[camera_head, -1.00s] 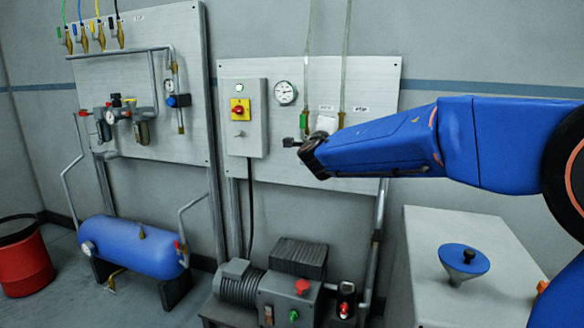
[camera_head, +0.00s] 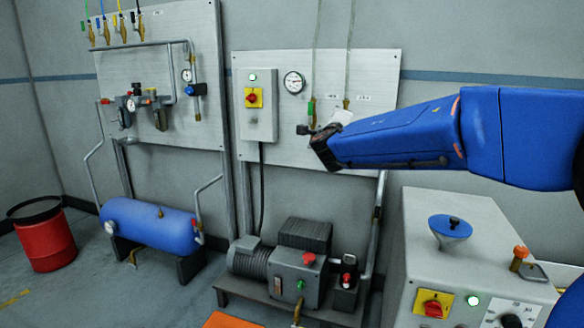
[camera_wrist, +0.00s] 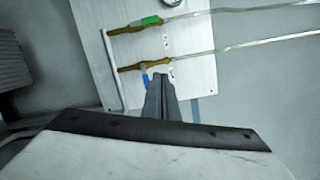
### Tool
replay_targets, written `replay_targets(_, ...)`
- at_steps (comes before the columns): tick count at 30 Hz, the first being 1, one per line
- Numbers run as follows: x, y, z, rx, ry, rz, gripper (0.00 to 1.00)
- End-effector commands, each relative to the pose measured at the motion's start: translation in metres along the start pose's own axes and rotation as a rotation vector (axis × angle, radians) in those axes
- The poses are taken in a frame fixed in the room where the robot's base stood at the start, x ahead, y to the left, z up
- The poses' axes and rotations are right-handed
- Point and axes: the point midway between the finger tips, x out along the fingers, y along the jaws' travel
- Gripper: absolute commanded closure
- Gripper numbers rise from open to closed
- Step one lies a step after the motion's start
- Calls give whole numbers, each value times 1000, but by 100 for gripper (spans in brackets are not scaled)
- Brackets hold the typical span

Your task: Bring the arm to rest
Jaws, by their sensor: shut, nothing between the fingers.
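My blue arm (camera_head: 400,135) reaches in from the right, roughly level, in front of the wall panel. My gripper (camera_head: 302,130) is at its left end, small and dark in the head view. In the wrist view, my gripper (camera_wrist: 160,84) has its fingers together with nothing between them. It appears in front of the panel (camera_wrist: 200,75); I cannot tell the distance to it.
Brass valves with a green handle (camera_wrist: 151,20) and a blue handle (camera_wrist: 144,80) sit on the panel. A pump (camera_head: 285,270), a blue tank (camera_head: 150,227) and a red bin (camera_head: 46,243) stand beyond. A grey cabinet (camera_head: 425,262) stands under my arm.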

Motion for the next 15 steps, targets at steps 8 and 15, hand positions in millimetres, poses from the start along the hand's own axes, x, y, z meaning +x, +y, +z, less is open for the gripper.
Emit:
replay_targets(8, -21, -12, -51, 273, 111, 3, 100)
replay_targets(15, -58, -18, -121, 670, 273, -20, 100)
